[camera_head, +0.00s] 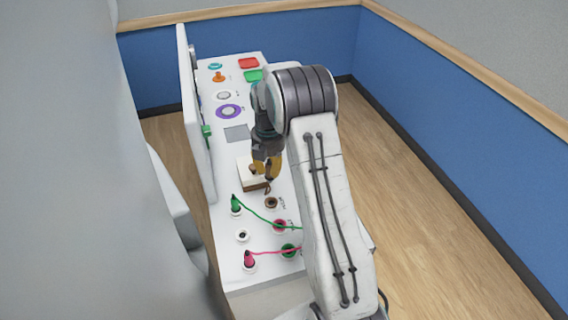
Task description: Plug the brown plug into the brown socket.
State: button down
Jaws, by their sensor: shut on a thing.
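My gripper (265,174), with its yellow-orange fingers, points down over the white panel in the head view. It is shut on a small brown thing, the brown plug (267,187), which shows only in part below the fingertips. The brown socket (272,203) is a white-rimmed ring with a brown centre. It lies just nearer the camera than the plug, and the plug looks apart from it. Whether the plug is above the panel or touching it is hard to tell.
A cream block (246,171) stands by my gripper. Green (236,206) and pink (249,260) plugs stand upright on the panel, with cables running right. Pink (280,226) and green (289,250) sockets lie near my arm. A white upright board (196,120) edges the left side.

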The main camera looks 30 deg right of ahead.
aim_at(270, 181)
jog(key=shift+f, duration=0.15)
jog(key=shift+f, duration=0.15)
jog(key=shift+f+b, duration=1.45)
jog(key=shift+f, duration=1.7)
jog(key=shift+f+b, duration=1.05)
jog(key=shift+b, duration=0.2)
jog(key=shift+f+b, duration=1.25)
jog(key=shift+f, duration=0.2)
jog(key=c, duration=1.2)
grip_release()
jog(key=shift+o, duration=0.2)
